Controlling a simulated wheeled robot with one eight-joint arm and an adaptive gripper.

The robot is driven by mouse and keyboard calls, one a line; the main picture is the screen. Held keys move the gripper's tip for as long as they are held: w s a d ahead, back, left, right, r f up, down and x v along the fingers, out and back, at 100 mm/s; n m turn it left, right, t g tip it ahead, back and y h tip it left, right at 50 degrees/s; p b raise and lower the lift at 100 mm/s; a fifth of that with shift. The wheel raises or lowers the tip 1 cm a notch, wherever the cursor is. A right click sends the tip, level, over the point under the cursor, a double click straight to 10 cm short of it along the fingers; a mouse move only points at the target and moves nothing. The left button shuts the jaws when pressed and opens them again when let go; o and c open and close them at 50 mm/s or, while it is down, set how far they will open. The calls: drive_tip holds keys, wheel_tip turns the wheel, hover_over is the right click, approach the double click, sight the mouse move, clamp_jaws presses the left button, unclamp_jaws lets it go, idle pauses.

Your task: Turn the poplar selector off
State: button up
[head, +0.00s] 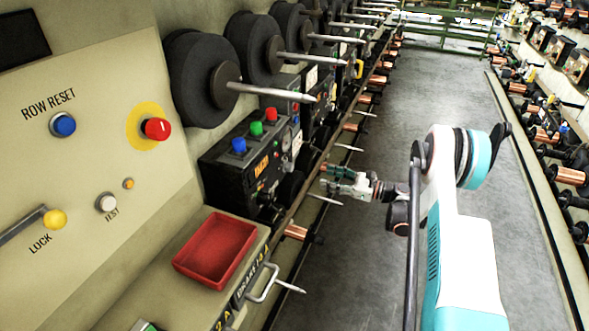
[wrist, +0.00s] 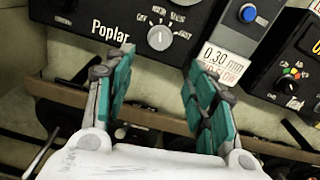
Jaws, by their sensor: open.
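The poplar selector (wrist: 160,38) is a round pale grey knob on a black panel marked "Poplar" in the wrist view. "OFF" is printed at its upper left, with other position labels above it and to its right. Which label the knob points at is too small to tell. My gripper (wrist: 160,60) is open and empty, with teal-padded fingers spread to either side below the knob; I see no contact. In the head view my gripper (head: 324,176) reaches left toward the row of machines, and the selector cannot be made out there.
In the wrist view a blue button (wrist: 247,13), a "0.30 mm" label (wrist: 222,64) and another black panel (wrist: 292,75) lie to the right. In the head view a metal spindle (head: 323,198) sticks out near my gripper. A red tray (head: 216,248) sits nearer. The aisle floor (head: 418,75) is clear.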

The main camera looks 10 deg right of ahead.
sight(292, 168)
drive_tip(key=b+x, duration=0.4)
drive_tip(key=x, duration=0.9)
drive_tip(key=shift+w+a, duration=0.25)
drive_tip(key=shift+a, duration=0.05)
drive_tip(key=c, duration=1.1)
